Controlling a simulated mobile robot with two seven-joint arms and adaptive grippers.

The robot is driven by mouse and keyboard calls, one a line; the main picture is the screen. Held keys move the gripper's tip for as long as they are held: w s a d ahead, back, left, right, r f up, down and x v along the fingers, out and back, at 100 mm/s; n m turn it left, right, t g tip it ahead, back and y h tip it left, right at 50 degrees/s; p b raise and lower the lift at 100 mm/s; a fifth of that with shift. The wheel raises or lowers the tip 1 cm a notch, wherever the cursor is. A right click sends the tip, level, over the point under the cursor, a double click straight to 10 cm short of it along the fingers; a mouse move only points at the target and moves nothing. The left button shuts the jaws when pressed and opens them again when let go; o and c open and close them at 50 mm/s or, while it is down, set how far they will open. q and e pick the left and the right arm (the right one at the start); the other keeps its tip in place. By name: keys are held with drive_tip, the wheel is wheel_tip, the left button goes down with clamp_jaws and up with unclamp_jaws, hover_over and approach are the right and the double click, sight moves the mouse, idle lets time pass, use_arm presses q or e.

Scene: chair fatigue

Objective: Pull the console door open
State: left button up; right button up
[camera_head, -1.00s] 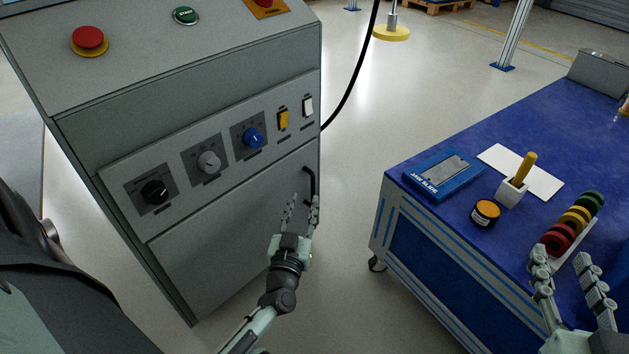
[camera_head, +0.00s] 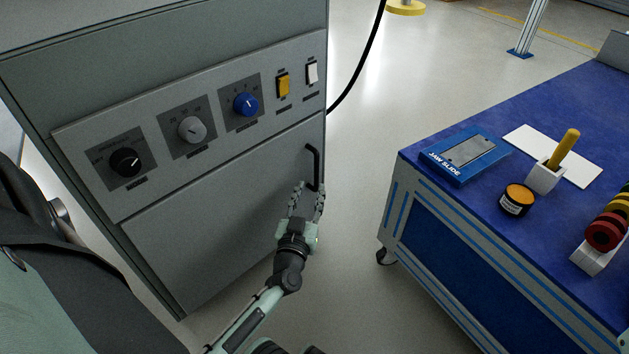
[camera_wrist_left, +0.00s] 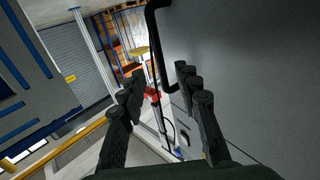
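The grey console door (camera_head: 225,215) is closed, below the knob panel. Its black vertical handle (camera_head: 312,168) is near the door's right edge. My left gripper (camera_head: 309,188) is open at the handle's lower end, its fingers pointing up toward it. In the left wrist view, the handle (camera_wrist_left: 154,45) appears in the gap between the open fingers (camera_wrist_left: 160,80), and nothing is clamped. I cannot tell whether a finger touches it. My right gripper is out of view.
A blue workbench (camera_head: 480,215) stands to the right, with a jaw slide box (camera_head: 463,158), an orange-topped tin (camera_head: 517,199), a yellow-handled tool (camera_head: 566,147) and red and yellow rings (camera_head: 606,232). Floor is free between console and bench. A black cable (camera_head: 367,70) hangs behind the console.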

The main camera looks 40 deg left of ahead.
sight(316, 173)
use_arm(q)
drive_tip(key=b+x, duration=0.1)
drive_tip(key=x, duration=0.4)
drive_tip(key=shift+w+a, duration=0.2)
drive_tip(key=shift+w, duration=0.15)
clamp_jaws()
